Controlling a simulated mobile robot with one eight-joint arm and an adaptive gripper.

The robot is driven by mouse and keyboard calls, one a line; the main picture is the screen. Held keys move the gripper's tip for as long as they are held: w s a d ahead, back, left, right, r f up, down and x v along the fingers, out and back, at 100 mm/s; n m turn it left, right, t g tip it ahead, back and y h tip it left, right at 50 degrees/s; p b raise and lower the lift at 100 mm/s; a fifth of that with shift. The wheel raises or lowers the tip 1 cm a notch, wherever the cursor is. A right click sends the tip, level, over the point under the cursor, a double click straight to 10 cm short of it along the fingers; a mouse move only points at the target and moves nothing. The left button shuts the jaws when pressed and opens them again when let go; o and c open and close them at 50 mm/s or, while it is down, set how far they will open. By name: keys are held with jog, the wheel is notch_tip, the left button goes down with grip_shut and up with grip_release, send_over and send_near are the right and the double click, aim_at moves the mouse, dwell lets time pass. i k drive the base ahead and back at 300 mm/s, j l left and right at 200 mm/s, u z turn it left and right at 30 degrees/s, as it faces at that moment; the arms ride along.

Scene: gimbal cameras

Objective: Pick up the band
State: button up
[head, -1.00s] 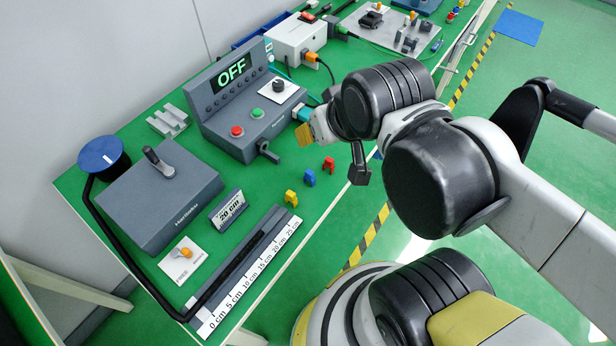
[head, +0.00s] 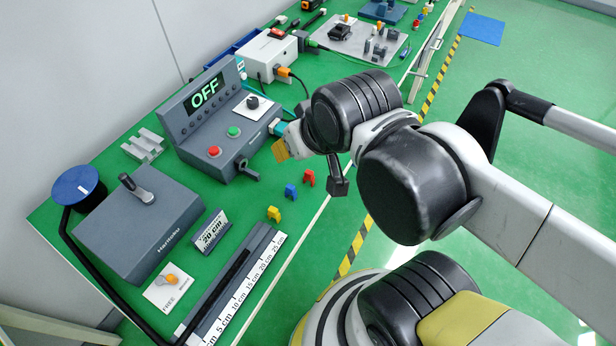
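A black band (head: 91,267) hangs from the blue round knob (head: 76,187) at the left. My gripper (head: 308,165) is at the end of my bent arm, right of the control panel and well away from the band. My wrist hides much of it; an orange-yellow part and a dark part show. I cannot see whether it is open.
A grey box with a lever (head: 142,228) stands between the knob and the ruler. A control panel reading OFF (head: 208,125) stands behind. Blue (head: 291,191), red (head: 309,178) and yellow (head: 274,214) clips lie on open green tabletop (head: 250,195).

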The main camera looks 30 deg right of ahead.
aim_at(290, 190)
jog(key=u, duration=1.35)
jog(key=k+l+z, duration=0.1)
jog(key=l+z, duration=0.15)
jog(key=z, duration=0.2)
jog(key=l+z, duration=0.25)
jog(key=z, duration=0.15)
jog(key=k+z, duration=0.15)
jog(key=z, duration=0.15)
jog(key=k+j+z, duration=0.1)
jog(key=z, duration=0.25)
jog(key=k+l, duration=0.05)
